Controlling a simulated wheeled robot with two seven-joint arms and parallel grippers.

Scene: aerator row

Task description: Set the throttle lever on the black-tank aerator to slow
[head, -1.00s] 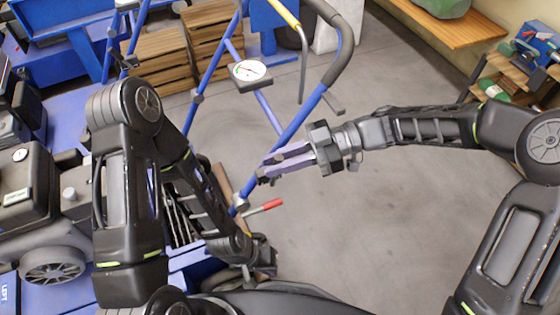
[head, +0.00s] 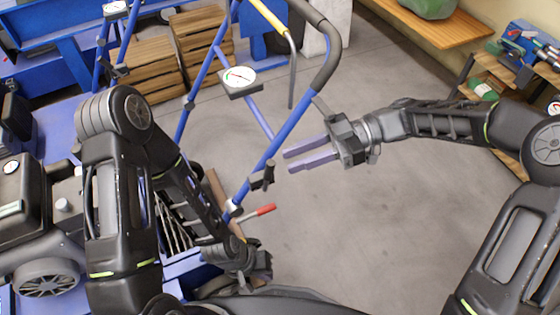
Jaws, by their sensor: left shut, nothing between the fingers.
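A black engine with a black tank (head: 22,185) stands at the left, partly behind my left arm. A blue tubular handle (head: 285,128) with a dark grip runs up from the machine. It carries a round white dial (head: 239,77) with a needle, its lettering too small to read. A small black lever or clamp (head: 262,178) sits on the lower handle tube; I cannot tell whether it is the throttle. A red-tipped lever (head: 262,211) sticks out below it. My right gripper (head: 288,161) is open and empty, just right of the tube. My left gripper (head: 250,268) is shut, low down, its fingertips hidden.
Wooden crates (head: 150,65) stand behind the handle, near other blue machines. A yellow bar (head: 268,14) and a bent grey rod (head: 292,72) are near the handle top. A wooden bench (head: 458,38) and a cluttered shelf (head: 490,72) line the right. The floor (head: 400,220) is clear.

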